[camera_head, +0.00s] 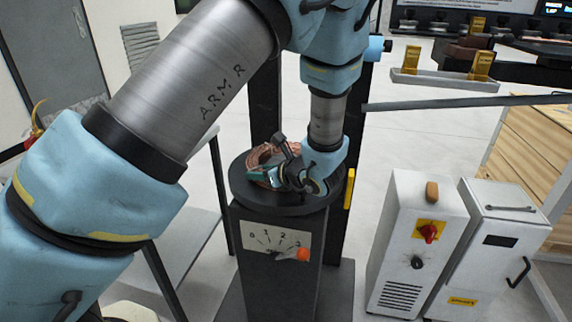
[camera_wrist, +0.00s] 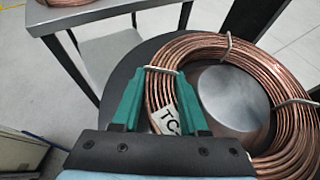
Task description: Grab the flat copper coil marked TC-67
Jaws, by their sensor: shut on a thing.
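The flat copper coil (camera_wrist: 268,66) lies on a round dark platform (camera_wrist: 118,75) around a grey central disc. Wire ties hold its turns together. A white tag on it (camera_wrist: 166,116) reads "TC"; the rest of the marking is hidden by a finger. My gripper (camera_wrist: 160,80) is shut on the coil's near left side, its green fingers astride the band of tubing. In the head view the coil (camera_head: 262,155) shows partly behind my gripper (camera_head: 277,176), which reaches down from the right. The coil appears to rest on the platform.
Another copper coil (camera_wrist: 70,2) lies on a metal table (camera_wrist: 97,14). White cabinets (camera_head: 420,240) stand at right, below a grey bar (camera_head: 460,103).

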